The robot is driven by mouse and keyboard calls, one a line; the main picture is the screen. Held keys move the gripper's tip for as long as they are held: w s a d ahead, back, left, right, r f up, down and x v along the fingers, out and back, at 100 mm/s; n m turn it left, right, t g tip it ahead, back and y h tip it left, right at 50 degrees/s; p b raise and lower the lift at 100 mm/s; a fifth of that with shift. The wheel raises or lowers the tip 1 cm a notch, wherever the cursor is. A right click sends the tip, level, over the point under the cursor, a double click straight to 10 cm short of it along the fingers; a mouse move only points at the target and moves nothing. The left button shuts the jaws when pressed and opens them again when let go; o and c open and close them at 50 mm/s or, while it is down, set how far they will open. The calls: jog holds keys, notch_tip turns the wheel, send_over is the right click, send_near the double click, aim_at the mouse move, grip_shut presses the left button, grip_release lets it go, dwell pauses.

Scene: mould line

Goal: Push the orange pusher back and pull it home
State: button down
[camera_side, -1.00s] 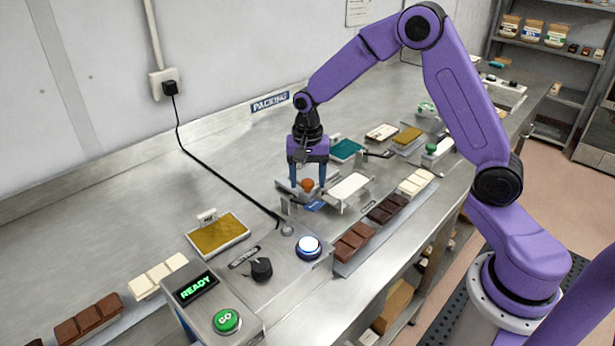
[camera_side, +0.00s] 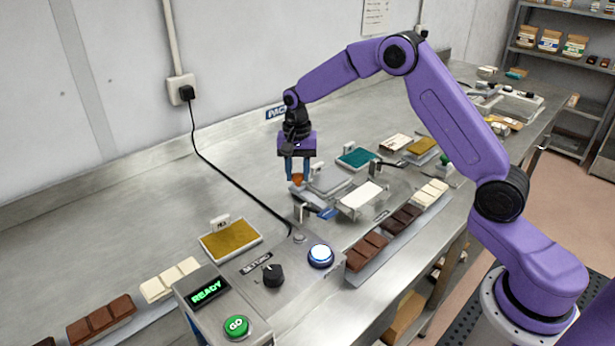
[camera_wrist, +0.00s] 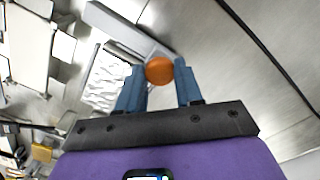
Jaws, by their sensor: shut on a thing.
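The orange pusher knob (camera_side: 297,181) sits between the blue fingers of my gripper (camera_side: 299,178) in the side view. The wrist view shows the round orange knob (camera_wrist: 159,70) between the two fingertips (camera_wrist: 160,75), and my gripper is shut on it. A grey bar lies just past the knob in the wrist view. In the side view, a blue-and-grey slide piece (camera_side: 316,206) lies in front of the fingers. How the knob joins the slide is partly hidden by the fingers.
A white plate (camera_side: 362,196) lies right of the slide. Chocolate bars (camera_side: 366,250) line the front edge. The control box has a lit blue button (camera_side: 320,255), a black knob (camera_side: 272,275) and a green GO button (camera_side: 236,327). A black cable (camera_side: 225,180) crosses the bench at left.

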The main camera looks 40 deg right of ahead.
aim_at(297, 174)
jog(key=shift+w+r, duration=0.1)
jog(key=shift+w, duration=0.25)
jog(key=c, duration=0.7)
grip_release()
jog(key=shift+c, duration=0.2)
notch_tip(297, 174, up, 17)
jog(key=shift+r, duration=0.2)
jog(key=shift+s, duration=0.1)
